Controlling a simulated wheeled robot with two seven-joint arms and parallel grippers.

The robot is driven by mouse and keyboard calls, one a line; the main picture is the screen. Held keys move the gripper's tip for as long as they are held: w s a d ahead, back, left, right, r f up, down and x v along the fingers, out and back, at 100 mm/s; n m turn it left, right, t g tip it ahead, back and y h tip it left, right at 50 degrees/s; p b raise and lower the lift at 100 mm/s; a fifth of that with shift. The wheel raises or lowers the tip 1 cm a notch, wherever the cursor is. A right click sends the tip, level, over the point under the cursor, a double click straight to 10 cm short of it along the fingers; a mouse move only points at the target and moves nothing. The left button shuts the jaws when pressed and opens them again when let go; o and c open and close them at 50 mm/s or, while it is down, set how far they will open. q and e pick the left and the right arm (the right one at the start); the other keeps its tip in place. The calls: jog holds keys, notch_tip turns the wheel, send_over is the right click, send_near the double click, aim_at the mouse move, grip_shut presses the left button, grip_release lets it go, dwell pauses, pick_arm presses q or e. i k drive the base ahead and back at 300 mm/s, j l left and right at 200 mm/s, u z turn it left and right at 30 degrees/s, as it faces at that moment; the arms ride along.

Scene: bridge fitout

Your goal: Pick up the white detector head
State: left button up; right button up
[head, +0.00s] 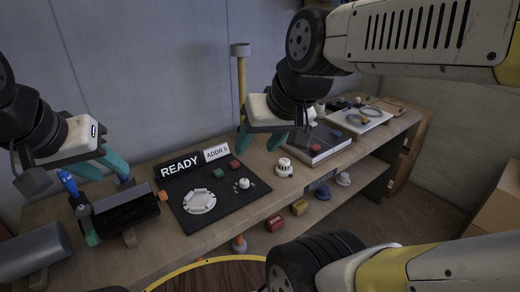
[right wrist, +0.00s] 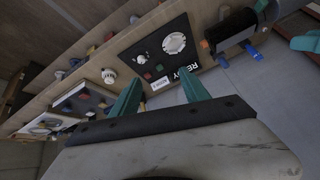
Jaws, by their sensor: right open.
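The white detector head (head: 284,167) is a small round stepped piece standing on the bench, right of the black panel. It also shows in the right wrist view (right wrist: 109,76), left of the fingers. My right gripper (head: 261,141) is open and empty, above the bench and a little left of the detector head, not touching it. Its two teal fingers (right wrist: 159,92) are apart. My left gripper (head: 107,168) has its teal fingers apart with nothing seen between them, above the left of the bench.
The black panel (head: 230,210) bears a white round base (head: 200,200) and a READY sign (head: 180,166). A dark cylinder (head: 127,208) lies left of it. A yellow post (head: 241,80) rises behind.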

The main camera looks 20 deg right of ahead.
aim_at(284, 169)
jog(key=i+l+z, duration=0.2)
jog(key=z, duration=0.2)
jog(key=i+l+z, duration=0.2)
jog(key=z, duration=0.2)
jog(key=i, duration=0.1)
